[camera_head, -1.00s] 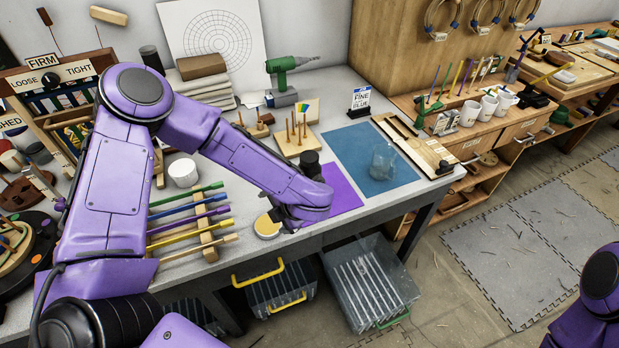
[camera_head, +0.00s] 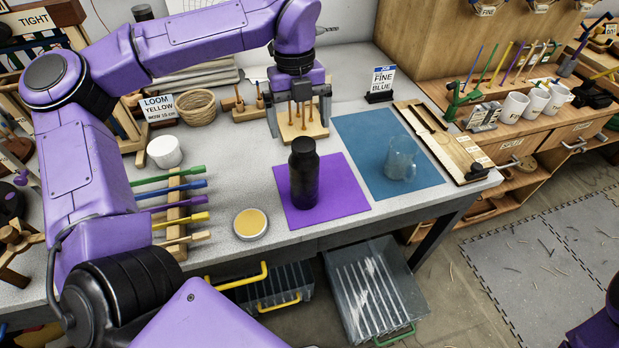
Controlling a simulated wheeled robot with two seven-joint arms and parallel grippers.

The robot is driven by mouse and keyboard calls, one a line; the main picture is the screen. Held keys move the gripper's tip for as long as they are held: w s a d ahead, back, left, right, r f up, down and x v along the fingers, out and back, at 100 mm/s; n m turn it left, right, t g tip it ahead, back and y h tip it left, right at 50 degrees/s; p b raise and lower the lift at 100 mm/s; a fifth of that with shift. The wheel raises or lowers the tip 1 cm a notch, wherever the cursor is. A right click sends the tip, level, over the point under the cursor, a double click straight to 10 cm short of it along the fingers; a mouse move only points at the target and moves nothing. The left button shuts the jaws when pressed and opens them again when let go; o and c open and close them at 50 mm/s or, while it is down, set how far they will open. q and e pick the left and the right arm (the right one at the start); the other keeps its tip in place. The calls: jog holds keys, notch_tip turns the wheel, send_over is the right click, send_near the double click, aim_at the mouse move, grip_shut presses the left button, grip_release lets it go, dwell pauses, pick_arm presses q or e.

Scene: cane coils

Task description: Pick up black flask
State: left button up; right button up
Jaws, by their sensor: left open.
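The black flask (camera_head: 304,177) stands upright on a purple mat (camera_head: 345,190) near the front of the grey table. My left gripper (camera_head: 299,132) points down behind the flask, over the pegged wooden block, with its two fingers spread apart. No flask is between the fingers, and the flask's whole front shows. My right gripper is not in view; only a bit of purple arm shows at the lower right edge.
A clear glass cup (camera_head: 400,160) stands on a blue mat (camera_head: 365,135) to the right. A yellow-topped round tin (camera_head: 250,223) and a rack of coloured sticks (camera_head: 178,212) are to the left. A pegged block (camera_head: 315,128) lies behind the flask.

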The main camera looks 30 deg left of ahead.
aim_at(305, 141)
pick_arm(q)
jog(key=f, duration=0.4)
jog(key=shift+w+d+f+p, duration=0.3)
jog(key=shift+w+d+p, duration=0.05)
jog(key=shift+p, duration=0.05)
jog(key=f, duration=0.1)
jog(key=f+p, duration=0.1)
jog(key=f, duration=0.1)
jog(key=s+f+p, duration=0.1)
jog(key=shift+s+d+f, duration=0.1)
jog(key=shift+d+f, duration=0.15)
jog(key=shift+f, duration=0.45)
jog(key=shift+r, duration=0.1)
jog(key=c, duration=1.7)
